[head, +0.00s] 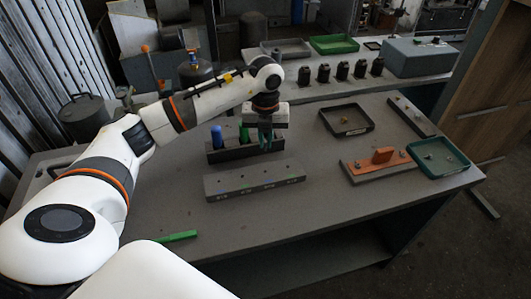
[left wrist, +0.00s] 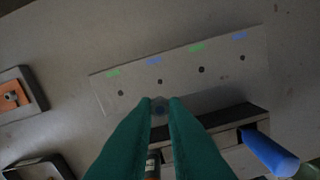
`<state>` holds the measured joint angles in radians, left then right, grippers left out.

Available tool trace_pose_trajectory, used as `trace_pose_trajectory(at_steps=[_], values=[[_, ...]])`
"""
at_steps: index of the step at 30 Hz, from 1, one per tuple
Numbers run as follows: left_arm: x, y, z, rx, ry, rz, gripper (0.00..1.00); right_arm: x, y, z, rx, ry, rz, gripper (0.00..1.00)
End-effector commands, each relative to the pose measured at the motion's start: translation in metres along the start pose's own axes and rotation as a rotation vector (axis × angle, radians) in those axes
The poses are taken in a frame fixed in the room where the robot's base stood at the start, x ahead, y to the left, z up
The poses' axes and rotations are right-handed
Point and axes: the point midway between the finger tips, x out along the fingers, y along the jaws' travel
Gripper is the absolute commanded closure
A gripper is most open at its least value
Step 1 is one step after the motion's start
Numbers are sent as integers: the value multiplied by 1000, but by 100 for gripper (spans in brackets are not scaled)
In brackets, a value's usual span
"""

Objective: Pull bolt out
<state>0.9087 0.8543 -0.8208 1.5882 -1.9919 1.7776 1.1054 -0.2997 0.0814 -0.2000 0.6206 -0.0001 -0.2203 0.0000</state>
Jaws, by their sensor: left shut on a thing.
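My left gripper (head: 267,140) is at the dark holder (head: 232,153) on the table, with its green fingers pointing down at the holder's right part. In the left wrist view, the fingers (left wrist: 160,104) are nearly together around a small grey-blue round piece, which looks like the bolt (left wrist: 160,108). Its lower part is hidden, so I cannot tell whether it touches the holder. A grey block (head: 254,182) with a row of holes lies in front of the holder. In the left wrist view, green and blue marks line this block (left wrist: 180,67). My right gripper does not show.
A blue handle (head: 217,136) and a green one (head: 243,133) stand at the holder. An orange part (head: 383,155), a black tray (head: 346,120) and a teal tray (head: 438,157) are on the right. A green stick (head: 177,236) lies near the front left. The table's front middle is clear.

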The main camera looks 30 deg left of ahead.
Motion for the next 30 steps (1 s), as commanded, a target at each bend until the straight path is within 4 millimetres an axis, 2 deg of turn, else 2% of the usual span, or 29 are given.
trace_pose_trajectory(at_steps=[3,14,30], values=[[-7,0,0,0,2,1,99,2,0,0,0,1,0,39],[-10,0,0,1,0,0,99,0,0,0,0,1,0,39],[-58,0,0,1,0,1,99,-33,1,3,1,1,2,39]])
